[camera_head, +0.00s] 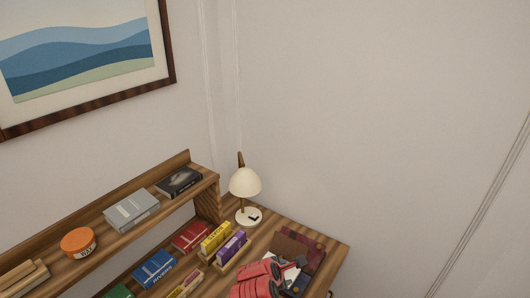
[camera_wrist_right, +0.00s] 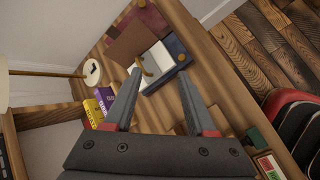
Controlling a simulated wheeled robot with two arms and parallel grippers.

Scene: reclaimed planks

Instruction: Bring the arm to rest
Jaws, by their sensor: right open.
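My right gripper (camera_head: 290,272) is at the lower right of the head view, over the desk's right part, at the end of my red arm. In the right wrist view its two dark fingers (camera_wrist_right: 160,73) are spread apart with nothing held between them. Beyond the tips lie a dark blue book (camera_wrist_right: 177,48) and a pale item (camera_wrist_right: 157,58) with a curved brass-coloured piece on it. Whether the tips touch these cannot be told. My left gripper does not show.
The wooden desk (camera_head: 328,259) also holds a white lamp (camera_head: 245,182), a yellow book (camera_head: 215,239) and a purple book (camera_head: 232,246) in a wooden holder. A shelf at left carries a grey book (camera_head: 131,209), a black book (camera_head: 179,182) and an orange tin (camera_head: 78,242).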

